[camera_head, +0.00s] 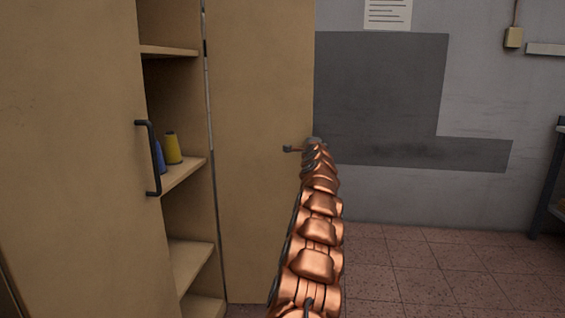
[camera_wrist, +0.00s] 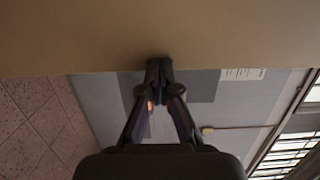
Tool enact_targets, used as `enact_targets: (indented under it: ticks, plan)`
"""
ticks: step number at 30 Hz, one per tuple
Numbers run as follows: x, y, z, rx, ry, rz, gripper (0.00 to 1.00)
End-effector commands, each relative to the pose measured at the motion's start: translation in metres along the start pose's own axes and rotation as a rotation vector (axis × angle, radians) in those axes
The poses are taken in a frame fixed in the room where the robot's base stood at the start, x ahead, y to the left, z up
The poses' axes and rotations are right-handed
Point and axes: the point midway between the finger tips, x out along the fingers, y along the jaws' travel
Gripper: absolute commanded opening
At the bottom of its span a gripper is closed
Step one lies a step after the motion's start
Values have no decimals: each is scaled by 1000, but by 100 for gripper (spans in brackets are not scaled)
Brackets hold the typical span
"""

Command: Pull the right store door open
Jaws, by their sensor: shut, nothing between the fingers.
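The right store door (camera_head: 260,110) is a tan panel standing open, swung out to the right of the cabinet opening. Its handle is not in view. My gripper (camera_head: 289,149) is at the end of my copper arm, in front of the door near its free right edge. In the wrist view my gripper (camera_wrist: 159,72) has its dark fingers together and empty, with the tips over the edge of the tan door panel (camera_wrist: 100,35). I cannot tell whether they touch it.
The left door (camera_head: 70,150) has a black bar handle (camera_head: 149,158). The tiled floor (camera_head: 430,270) at right is clear; a dark rack (camera_head: 548,190) stands at the far right.

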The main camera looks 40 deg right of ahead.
Motion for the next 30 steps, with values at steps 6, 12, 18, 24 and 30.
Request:
enact_targets:
  ticks: [6, 12, 18, 24, 30]
  plan:
    - [-1, 0, 0, 1, 0, -1, 0]
    - [-9, -1, 0, 3, 3, -4, 0]
    - [-20, 1, 3, 3, -1, 0, 0]
    - [-32, 2, 5, 2, 0, 0, 0]
    - [-45, -1, 2, 2, 5, -2, 0]
